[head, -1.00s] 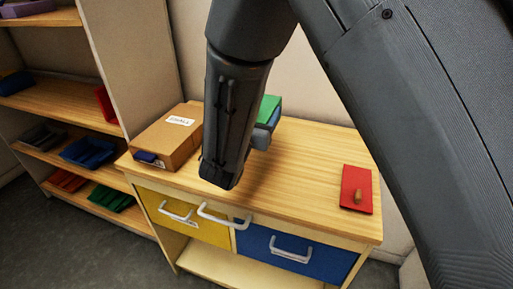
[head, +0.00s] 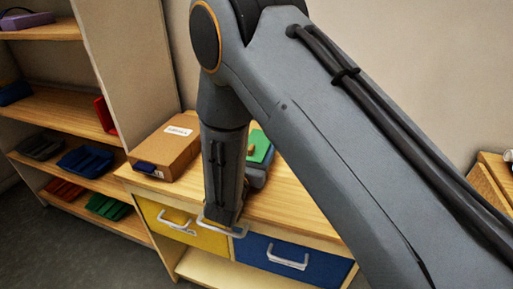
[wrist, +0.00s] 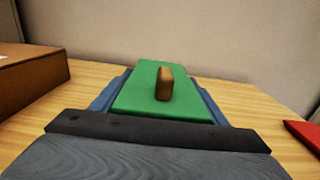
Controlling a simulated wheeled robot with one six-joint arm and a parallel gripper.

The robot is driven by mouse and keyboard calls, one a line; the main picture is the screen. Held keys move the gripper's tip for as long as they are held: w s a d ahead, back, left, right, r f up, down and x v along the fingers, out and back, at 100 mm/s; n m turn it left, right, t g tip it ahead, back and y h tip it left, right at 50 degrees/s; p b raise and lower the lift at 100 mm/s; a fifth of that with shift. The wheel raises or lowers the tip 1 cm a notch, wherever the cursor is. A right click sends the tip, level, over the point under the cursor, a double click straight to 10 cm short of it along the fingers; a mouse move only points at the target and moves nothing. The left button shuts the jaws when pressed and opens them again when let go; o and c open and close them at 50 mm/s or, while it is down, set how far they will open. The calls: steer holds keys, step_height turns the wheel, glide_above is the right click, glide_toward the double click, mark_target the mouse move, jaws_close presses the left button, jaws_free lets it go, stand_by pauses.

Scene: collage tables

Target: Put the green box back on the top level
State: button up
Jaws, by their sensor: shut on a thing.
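The green box (head: 260,147) shows as a green slab with a small wooden knob on top. My gripper (head: 256,172) is shut on it, low over the wooden cabinet top, partly hidden behind my arm in the head view. In the wrist view, the green box (wrist: 150,97) lies between the blue-grey fingers of my gripper (wrist: 165,92), knob upward. I cannot tell whether its underside touches the wood. The shelf unit at left has a top level (head: 50,33) with a purple box (head: 28,20) on it.
A brown carton (head: 165,148) stands on the cabinet top, left of my gripper. A red piece (wrist: 303,132) lies to the right in the wrist view. The cabinet has a yellow drawer (head: 165,222) and a blue drawer (head: 300,255).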

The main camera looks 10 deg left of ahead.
steer(key=o, duration=0.8)
steer(key=shift+f, duration=0.15)
steer(key=o, duration=0.4)
